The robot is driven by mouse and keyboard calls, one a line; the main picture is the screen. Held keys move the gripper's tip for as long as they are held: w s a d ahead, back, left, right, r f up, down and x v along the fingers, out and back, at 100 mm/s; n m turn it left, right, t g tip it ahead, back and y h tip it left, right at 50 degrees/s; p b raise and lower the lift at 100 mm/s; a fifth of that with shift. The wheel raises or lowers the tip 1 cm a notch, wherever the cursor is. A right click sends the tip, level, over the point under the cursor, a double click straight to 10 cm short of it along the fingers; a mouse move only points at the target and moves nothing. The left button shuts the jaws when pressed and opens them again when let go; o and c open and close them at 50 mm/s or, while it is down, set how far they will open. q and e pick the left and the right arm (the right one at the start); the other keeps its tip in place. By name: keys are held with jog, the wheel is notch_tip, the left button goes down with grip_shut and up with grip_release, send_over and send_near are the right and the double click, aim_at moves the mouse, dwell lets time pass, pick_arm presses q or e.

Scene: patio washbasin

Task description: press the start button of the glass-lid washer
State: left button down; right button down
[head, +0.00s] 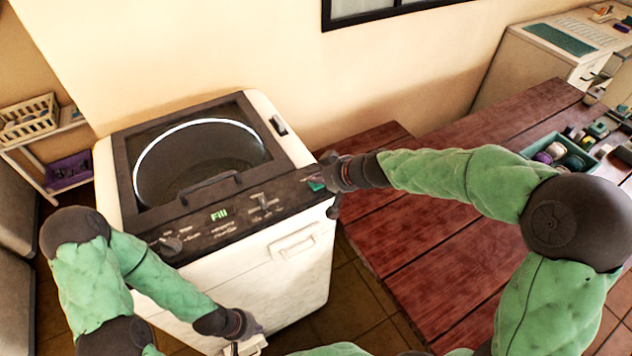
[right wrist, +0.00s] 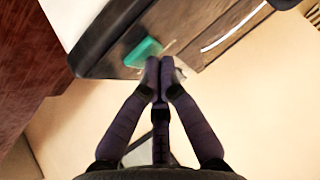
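The glass-lid washer (head: 305,250) is white with a dark top. Its round-windowed lid (head: 200,160) is down. Its dark control panel (head: 232,222) has a knob and a lit green "Fill" display. A teal-green button (head: 316,185) sits at the panel's right end and also shows in the right wrist view (right wrist: 143,52). My right gripper (head: 326,178) is at that end, its fingers together and empty; in the right wrist view the fingertips (right wrist: 160,64) are right beside the button. I cannot tell whether they touch it. My left gripper (head: 246,336) is low before the washer's front, its fingers unclear.
A red-brown wooden table (head: 440,215) stands right of the washer, with a teal tray of small items (head: 560,152) on it. A white shelf with a basket (head: 28,118) is at the left. A white cabinet (head: 540,60) stands back right. The wall is close behind the washer.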

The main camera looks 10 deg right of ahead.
aim_at(318, 185)
dwell(0.4)
jog(key=shift+r+p, duration=0.65)
jog(key=shift+r, duration=0.25)
jog(key=shift+r+p, duration=2.1)
jog(key=shift+r, duration=0.45)
jog(key=shift+f, duration=0.1)
